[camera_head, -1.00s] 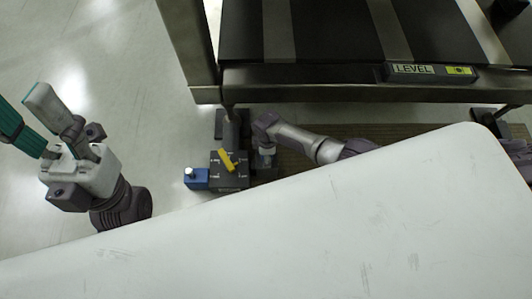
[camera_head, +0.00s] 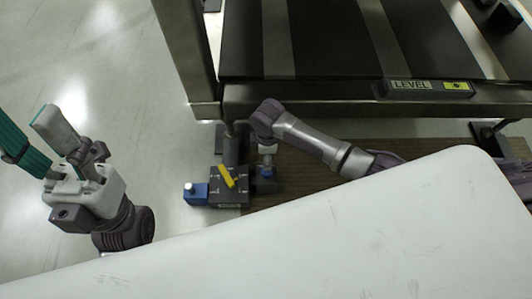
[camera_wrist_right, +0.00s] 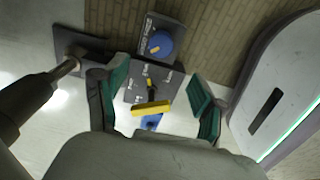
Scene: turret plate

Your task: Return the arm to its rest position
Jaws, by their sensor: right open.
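A dark grey plate box (camera_head: 229,200) with a yellow handle (camera_head: 226,175) sits low between the bench and the white surface. My right arm reaches in from the right above the box's right side; its gripper is mostly hidden in the head view. In the right wrist view my right gripper (camera_wrist_right: 158,102) is open, its teal fingers apart, with nothing held. The box (camera_wrist_right: 135,93) and the yellow handle (camera_wrist_right: 152,108) show beyond and between the fingers. My left gripper (camera_head: 38,140) is open and empty above the floor at the left.
A blue block (camera_head: 196,194) adjoins the box's left side. A blue round knob (camera_wrist_right: 160,44) on a dark base is at its other side. A dark bench with a LEVEL panel (camera_head: 428,86) stands behind. A large white surface (camera_head: 330,240) fills the front.

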